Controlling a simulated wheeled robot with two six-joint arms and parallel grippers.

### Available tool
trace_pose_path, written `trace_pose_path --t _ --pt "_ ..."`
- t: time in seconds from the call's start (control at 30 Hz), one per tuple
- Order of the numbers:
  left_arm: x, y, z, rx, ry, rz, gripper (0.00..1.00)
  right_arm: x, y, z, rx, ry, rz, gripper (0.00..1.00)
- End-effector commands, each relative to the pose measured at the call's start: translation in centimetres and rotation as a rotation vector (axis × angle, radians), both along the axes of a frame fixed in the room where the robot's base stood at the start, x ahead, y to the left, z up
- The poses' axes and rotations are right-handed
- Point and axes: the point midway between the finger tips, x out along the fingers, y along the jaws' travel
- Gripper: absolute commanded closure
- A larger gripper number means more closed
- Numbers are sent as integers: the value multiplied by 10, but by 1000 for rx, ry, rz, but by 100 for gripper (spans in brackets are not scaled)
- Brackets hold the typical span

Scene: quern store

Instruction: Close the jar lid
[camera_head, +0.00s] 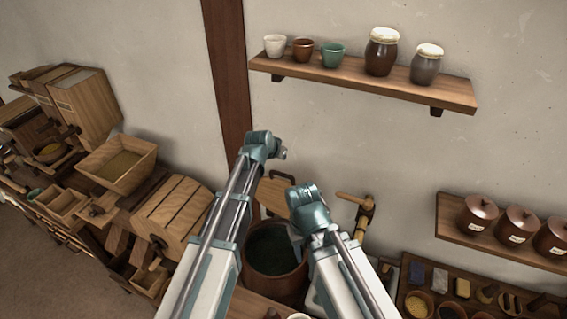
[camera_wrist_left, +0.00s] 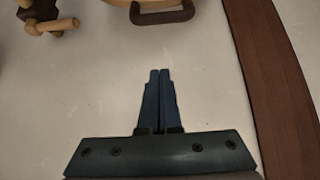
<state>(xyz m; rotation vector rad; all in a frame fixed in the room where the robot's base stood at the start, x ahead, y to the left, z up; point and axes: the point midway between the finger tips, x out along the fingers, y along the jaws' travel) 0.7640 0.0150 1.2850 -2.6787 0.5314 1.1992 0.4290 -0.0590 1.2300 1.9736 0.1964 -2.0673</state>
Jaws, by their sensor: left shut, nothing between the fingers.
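A large brown open jar (camera_head: 262,287) with a dark inside stands low between my two arms. A flat wooden piece with a dark handle (camera_head: 275,198) is upright against the wall behind it; it may be the lid, but I cannot tell. A light wooden edge with a dark handle (camera_wrist_left: 162,15) shows at the top of the left wrist view. My left gripper (camera_wrist_left: 160,72) is shut and empty, in front of the bare wall and apart from that handle. In the head view its fingers are hidden behind its wrist. My right gripper (camera_head: 296,240) is over the jar's right side, its fingers unclear.
A shelf (camera_head: 350,83) with cups and two pale-topped jars is above right. Three lidded brown jars stand on a lower right shelf (camera_head: 500,243). A wooden mallet (camera_head: 362,215) is right of the jar. Wooden mill boxes (camera_head: 172,210) crowd the left. A dark post (camera_head: 226,75) runs up the wall.

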Motion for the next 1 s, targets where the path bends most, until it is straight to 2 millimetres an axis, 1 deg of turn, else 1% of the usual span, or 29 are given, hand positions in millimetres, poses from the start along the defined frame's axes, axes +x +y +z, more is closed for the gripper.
trace_pose_path --t 0.27,0.7,0.73,0.77,0.8,0.9,1.0 --pt "15 -6 -21 1 2 0 100 0 0 -21 0 0 10 54" --pt "63 -26 -82 0 2 -1 100 1 -1 -82 -1 -1 29 54" --pt "61 -26 -84 0 2 -1 100 1 0 -84 -1 -1 29 54" --pt "48 -21 -83 0 2 1 100 1 -1 -83 -1 -1 29 54" --pt "41 -18 -85 0 2 1 100 1 0 -85 -1 -1 28 54" --pt "30 -13 -89 0 2 1 100 1 0 -88 -1 -2 28 54" --pt "26 -11 -90 1 2 0 100 1 0 -90 -1 -2 28 54"
